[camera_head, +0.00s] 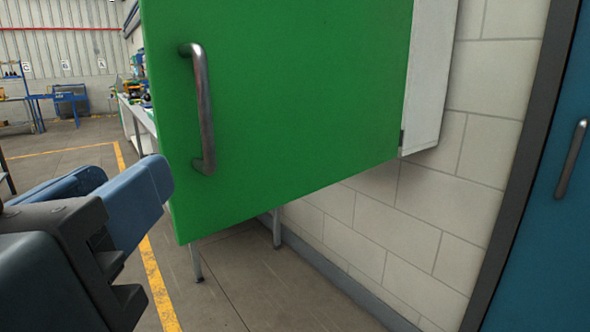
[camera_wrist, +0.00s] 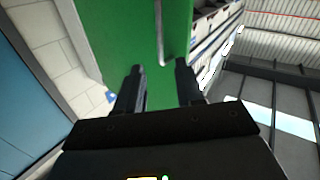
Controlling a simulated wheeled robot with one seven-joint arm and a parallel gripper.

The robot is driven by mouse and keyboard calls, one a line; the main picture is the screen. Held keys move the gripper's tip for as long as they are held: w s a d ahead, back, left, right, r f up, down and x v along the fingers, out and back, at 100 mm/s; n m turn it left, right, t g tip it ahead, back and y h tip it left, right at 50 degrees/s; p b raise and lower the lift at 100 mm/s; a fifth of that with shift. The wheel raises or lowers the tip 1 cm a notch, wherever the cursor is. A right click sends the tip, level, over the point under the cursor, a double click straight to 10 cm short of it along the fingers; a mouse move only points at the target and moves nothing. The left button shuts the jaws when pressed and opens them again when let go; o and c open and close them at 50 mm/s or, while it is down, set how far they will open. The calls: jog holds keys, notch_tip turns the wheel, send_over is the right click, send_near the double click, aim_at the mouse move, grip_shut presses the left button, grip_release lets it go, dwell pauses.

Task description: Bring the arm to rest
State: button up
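My gripper (camera_wrist: 160,75) shows in the wrist view with its two dark fingers apart and nothing between them but the green door behind. In the head view my gripper (camera_head: 125,190) is at the lower left, its blue fingers close to the lower left edge of the green cabinet door (camera_head: 300,90). The door's metal handle (camera_head: 203,110) is vertical and stands to the right of and above the fingers. In the wrist view the handle (camera_wrist: 160,35) appears beyond the fingertips, not between them. Whether a finger touches the door cannot be told.
The white cabinet side (camera_head: 430,80) adjoins a pale block wall (camera_head: 420,220). A blue door (camera_head: 560,180) with a handle is at the right. A long bench (camera_head: 135,115) runs behind the green door. Floor (camera_head: 240,285) under the door is mostly clear.

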jog(key=w+d+f+n+g+y, duration=0.1)
jog(key=d+f+n, duration=0.15)
jog(key=f, duration=0.45)
jog(key=w+d+f+n+y+p, duration=0.1)
jog(key=w+d+f, duration=0.1)
jog(key=d+f, duration=0.3)
jog(key=w+d+f+n+g, duration=0.1)
jog(key=d+f+n, duration=0.15)
jog(key=f, duration=0.55)
jog(key=s+d+f+y, duration=0.1)
jog(key=s+d+f, duration=0.3)
jog(key=d+f, duration=0.3)
jog(key=s+d+f+m+h+p, duration=0.1)
jog(key=s+d+m, duration=0.2)
jog(key=s+d, duration=0.4)
jog(key=s+d+f+m+g+h+p, duration=0.1)
jog(key=s+d+m, duration=0.3)
jog(key=s+d, duration=0.4)
jog(key=s+h, duration=0.1)
jog(key=s, duration=0.6)
jog(key=shift+s+d+m, duration=0.15)
jog(key=shift+m, duration=0.15)
